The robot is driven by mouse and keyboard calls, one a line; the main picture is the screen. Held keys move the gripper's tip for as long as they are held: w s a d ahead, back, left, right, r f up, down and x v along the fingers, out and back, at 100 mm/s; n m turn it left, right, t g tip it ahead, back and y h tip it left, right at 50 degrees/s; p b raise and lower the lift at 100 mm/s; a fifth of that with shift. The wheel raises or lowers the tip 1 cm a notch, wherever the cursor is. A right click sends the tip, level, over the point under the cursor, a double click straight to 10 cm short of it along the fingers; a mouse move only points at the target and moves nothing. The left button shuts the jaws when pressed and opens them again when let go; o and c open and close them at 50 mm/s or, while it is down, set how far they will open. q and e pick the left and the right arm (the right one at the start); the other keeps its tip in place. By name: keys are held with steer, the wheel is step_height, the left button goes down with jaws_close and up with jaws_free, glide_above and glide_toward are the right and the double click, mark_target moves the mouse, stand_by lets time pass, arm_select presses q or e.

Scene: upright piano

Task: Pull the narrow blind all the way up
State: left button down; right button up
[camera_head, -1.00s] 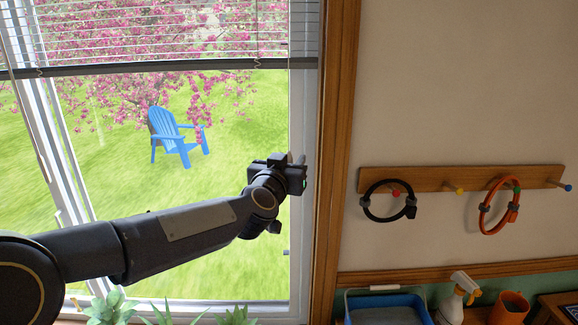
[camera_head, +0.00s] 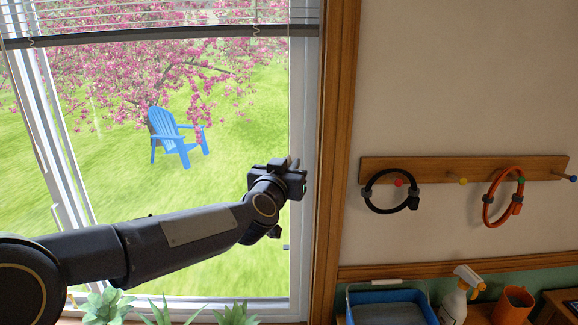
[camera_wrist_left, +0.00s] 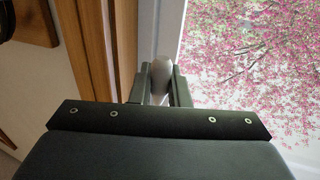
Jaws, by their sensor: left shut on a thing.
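The narrow blind (camera_head: 160,14) hangs at the top of the window, with its dark bottom rail (camera_head: 160,37) a short way below the upper edge of the head view. Its top is out of frame. My left gripper (camera_head: 298,174) is at the window's right side, well below the rail. The cord itself is hard to make out. My right gripper is not in view.
A wooden window frame (camera_head: 337,130) stands just right of my left gripper. A peg rail (camera_head: 440,168) with a black ring and an orange ring is on the wall. Below are a blue tray (camera_head: 385,293), a spray bottle (camera_head: 455,300), an orange cup (camera_head: 512,305) and plants (camera_head: 110,305).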

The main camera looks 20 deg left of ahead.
arm_select(q)
step_height(320, 180, down, 5)
steer(key=b, duration=0.3)
steer(key=shift+d+f, duration=0.1)
steer(key=shift+f, duration=0.2)
step_height(320, 180, down, 9)
steer(key=b, duration=0.7)
steer(key=shift+b, duration=0.3)
step_height(320, 180, down, 9)
steer(key=b, duration=0.7)
steer(key=shift+b, duration=0.3)
